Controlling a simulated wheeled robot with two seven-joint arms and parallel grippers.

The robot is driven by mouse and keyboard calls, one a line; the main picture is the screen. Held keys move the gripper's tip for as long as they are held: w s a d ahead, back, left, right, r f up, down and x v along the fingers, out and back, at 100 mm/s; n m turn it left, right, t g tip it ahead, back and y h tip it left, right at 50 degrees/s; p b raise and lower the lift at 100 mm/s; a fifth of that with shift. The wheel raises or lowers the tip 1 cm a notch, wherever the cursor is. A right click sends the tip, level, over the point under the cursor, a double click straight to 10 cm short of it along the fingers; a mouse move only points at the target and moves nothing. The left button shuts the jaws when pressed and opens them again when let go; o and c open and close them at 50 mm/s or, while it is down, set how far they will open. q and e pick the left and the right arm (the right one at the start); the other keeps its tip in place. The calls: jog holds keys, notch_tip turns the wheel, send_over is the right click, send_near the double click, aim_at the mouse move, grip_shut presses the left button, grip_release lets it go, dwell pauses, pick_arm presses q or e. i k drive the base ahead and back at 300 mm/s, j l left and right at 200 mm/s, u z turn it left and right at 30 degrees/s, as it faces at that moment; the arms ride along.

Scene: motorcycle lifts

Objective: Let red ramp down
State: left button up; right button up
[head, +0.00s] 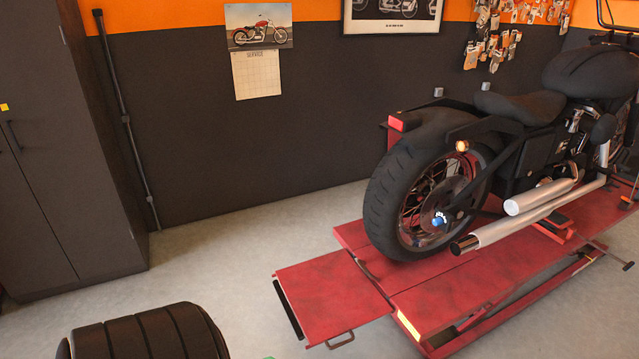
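The red ramp (330,297) is a flat plate at the near left end of the red motorcycle lift (450,285). It sticks out roughly level with the lift deck, above the floor. A small metal handle (341,340) shows at its near edge, and a dark strip runs along its left end. A black motorcycle (510,150) stands on the lift with its rear wheel (428,190) just behind the ramp. Neither of my grippers shows in the head view.
A dark cabinet (65,150) stands at the left against the wall. A black ribbed rounded thing (145,335) is at the bottom left. A calendar (257,52) hangs on the dark wall. Grey floor (215,265) is clear between the cabinet and the ramp.

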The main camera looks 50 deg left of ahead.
aim_at(330, 297)
jog(key=u, duration=1.35)
